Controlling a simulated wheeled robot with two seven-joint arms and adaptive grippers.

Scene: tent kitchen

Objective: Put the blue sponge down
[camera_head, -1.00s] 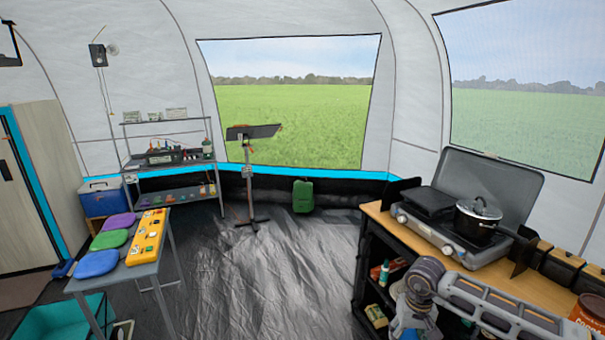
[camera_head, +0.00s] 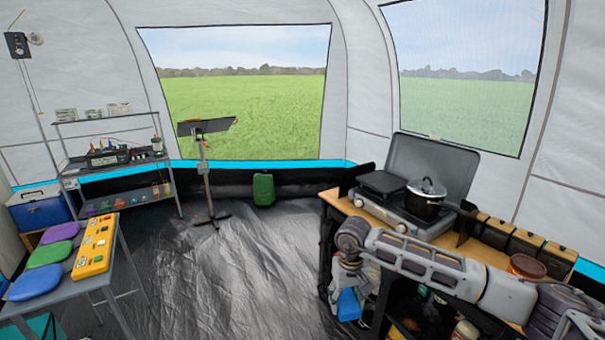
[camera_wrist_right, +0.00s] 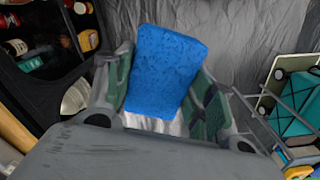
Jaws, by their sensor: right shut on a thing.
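The blue sponge (camera_head: 349,305) hangs below my right gripper (camera_head: 350,288) in the head view, in front of the stove counter's left end. In the right wrist view the sponge (camera_wrist_right: 166,70) sits between the two green-padded fingers of my right gripper (camera_wrist_right: 165,95). The gripper is shut on it. The sponge is in the air above the dark floor. My left gripper is not in view.
The wooden counter (camera_head: 338,202) carries a camp stove with a pot (camera_head: 426,203); bottles stand on its shelves. At the left, a grey table (camera_head: 65,290) holds coloured pads and a yellow panel (camera_head: 94,247). The floor (camera_head: 230,270) between is clear.

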